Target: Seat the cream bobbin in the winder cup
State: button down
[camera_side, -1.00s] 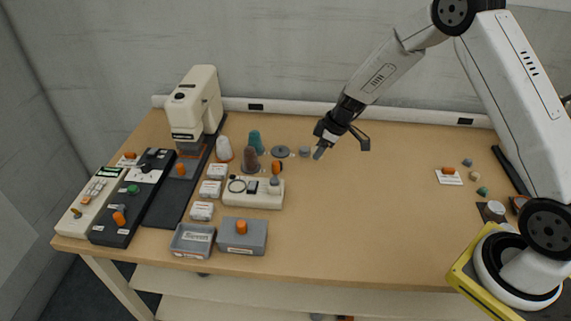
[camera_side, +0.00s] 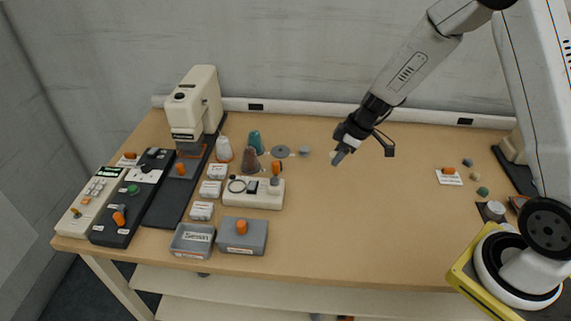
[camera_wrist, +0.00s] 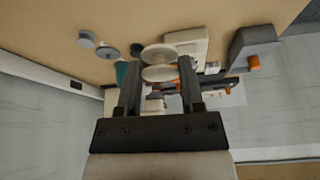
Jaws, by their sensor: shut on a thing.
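The cream bobbin (camera_wrist: 158,73) shows in the wrist view as two pale round flanges between my two dark fingers. My gripper (camera_side: 338,157) is shut on it and holds it above the open table, right of the thread cones. In the side view only a small pale bit of the bobbin (camera_side: 333,154) shows at the fingertips. The cream winder box (camera_side: 260,202) stands to the left, with an orange lever (camera_side: 276,167), a ring and a small grey round piece on top. I cannot tell for sure which part is the cup.
A grey disc (camera_side: 281,151) and a small grey piece (camera_side: 304,150) lie left of my gripper. Several thread cones (camera_side: 250,160) and a sewing machine (camera_side: 195,105) stand farther left. Grey bins (camera_side: 255,247) are at the front. The middle of the table is clear.

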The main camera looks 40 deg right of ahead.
dwell(0.4)
jog(key=shift+r, duration=2.4)
jog(key=shift+w+a+r, duration=0.15)
jog(key=shift+w, duration=0.05)
jog(key=w+a, duration=1.6)
jog(key=a, duration=0.4)
notch_tip(320, 180, down, 8)
jog(key=shift+w+a+r, duration=0.1)
jog(key=shift+r, duration=0.05)
jog(key=shift+f, duration=2.35)
